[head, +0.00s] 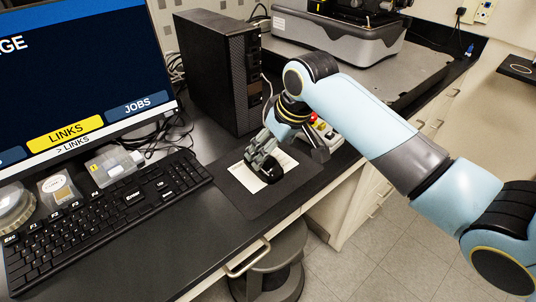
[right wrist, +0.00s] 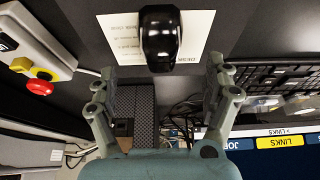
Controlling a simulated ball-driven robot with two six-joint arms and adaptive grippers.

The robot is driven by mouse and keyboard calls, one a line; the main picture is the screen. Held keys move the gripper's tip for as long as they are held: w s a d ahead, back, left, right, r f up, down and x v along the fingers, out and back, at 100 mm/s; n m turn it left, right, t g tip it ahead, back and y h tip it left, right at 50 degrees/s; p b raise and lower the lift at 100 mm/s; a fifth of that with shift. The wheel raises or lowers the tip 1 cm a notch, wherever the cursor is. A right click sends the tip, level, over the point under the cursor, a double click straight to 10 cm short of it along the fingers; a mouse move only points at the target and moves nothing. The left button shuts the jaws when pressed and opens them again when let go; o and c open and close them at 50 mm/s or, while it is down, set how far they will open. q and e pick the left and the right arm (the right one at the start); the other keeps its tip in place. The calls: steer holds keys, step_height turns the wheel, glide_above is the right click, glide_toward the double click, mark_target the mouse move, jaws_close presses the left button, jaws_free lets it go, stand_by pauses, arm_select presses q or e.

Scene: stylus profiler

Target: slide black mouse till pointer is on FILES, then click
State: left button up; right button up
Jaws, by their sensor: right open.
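The black mouse (head: 271,172) sits on a white paper sheet (head: 246,178) on a dark mat. It also shows at the top of the right wrist view (right wrist: 160,38). My right gripper (head: 262,157) is at the mouse, partly covering it in the head view. Its two fingers (right wrist: 160,72) stand wide apart, with the near end of the mouse centred by their tips; contact is unclear. The monitor (head: 70,70) shows a yellow LINKS tile (head: 65,133) and a blue JOBS tile (head: 136,106), with "> LINKS" below. I see no FILES label or pointer arrow. My left gripper is out of view.
A keyboard (head: 100,215) lies left of the mat (head: 262,205). A black computer tower (head: 215,75) stands behind the mat. A control box with a red button (right wrist: 40,87) and yellow part is close to the gripper. The desk's front edge is near the mat.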

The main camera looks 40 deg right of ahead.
mark_target(238, 182)
steer(key=x, duration=0.6)
steer(key=shift+w+a+f, duration=0.1)
steer(key=shift+f, duration=0.25)
jaws_close()
steer(key=shift+s+a+r+p, duration=0.15)
steer(key=shift+a+p, duration=0.8)
steer(key=shift+a, duration=1.25)
steer(key=shift+s+a+p, duration=0.2)
steer(key=shift+a+p, duration=0.25)
steer(key=shift+a, duration=1.1)
